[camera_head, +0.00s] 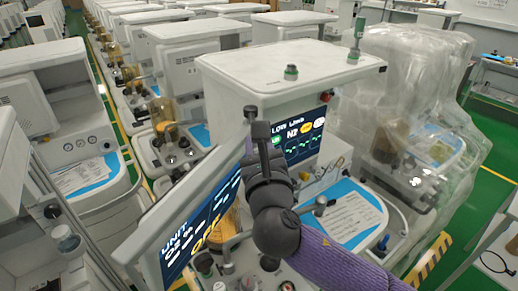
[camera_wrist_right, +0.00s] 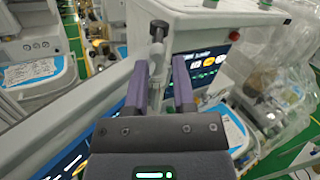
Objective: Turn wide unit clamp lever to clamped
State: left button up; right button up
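The wide unit (camera_head: 185,225), a tilted grey-framed monitor with a blue "UNIT" screen, stands at the lower middle of the head view. A small dark-capped lever (camera_head: 250,113) stands at its upper right edge, and I take it as the clamp lever. It also shows in the right wrist view (camera_wrist_right: 159,30). My right gripper (camera_head: 259,130) is close to it, with its fingers hard to make out in the head view. In the right wrist view its two purple fingers (camera_wrist_right: 160,72) are apart, with the lever just beyond the gap. Contact cannot be told. My left gripper is not in view.
A white anaesthesia cart (camera_head: 290,65) with a lit screen stands right behind the lever. A plastic-wrapped cart (camera_head: 405,100) is to the right. Rows of similar carts fill the left and back. Green floor (camera_head: 490,200) shows at the right.

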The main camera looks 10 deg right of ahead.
jog(key=d+r+n+y+b, duration=0.1)
jog(key=n+y, duration=0.2)
jog(key=n, duration=0.1)
jog(key=w+d+r+n+t+y+b, duration=0.1)
jog(key=n+y+b, duration=0.1)
jog(key=n+y, duration=0.2)
jog(key=w+d+r+n+y+b, duration=0.1)
jog(key=r+n+y+b, duration=0.1)
jog(key=n+y, duration=0.1)
jog(key=shift+d+n+t+y, duration=0.2)
jog(key=shift+n+t+y, duration=0.1)
jog(key=shift+n, duration=0.5)
grip_shut()
jog(key=s+d+f+n+g+b, duration=0.25)
jog(key=d+n+g+b, duration=0.25)
jog(key=d+n+g, duration=0.65)
jog(key=w+a+f+t+p, duration=0.2)
jog(key=w+a+p, duration=0.4)
jog(key=a, duration=0.5)
jog(key=shift+w+a+f+n+t, duration=0.25)
jog(key=shift+w+a+n+t, duration=0.15)
jog(key=shift+w, duration=0.75)
jog(key=shift+y, duration=0.3)
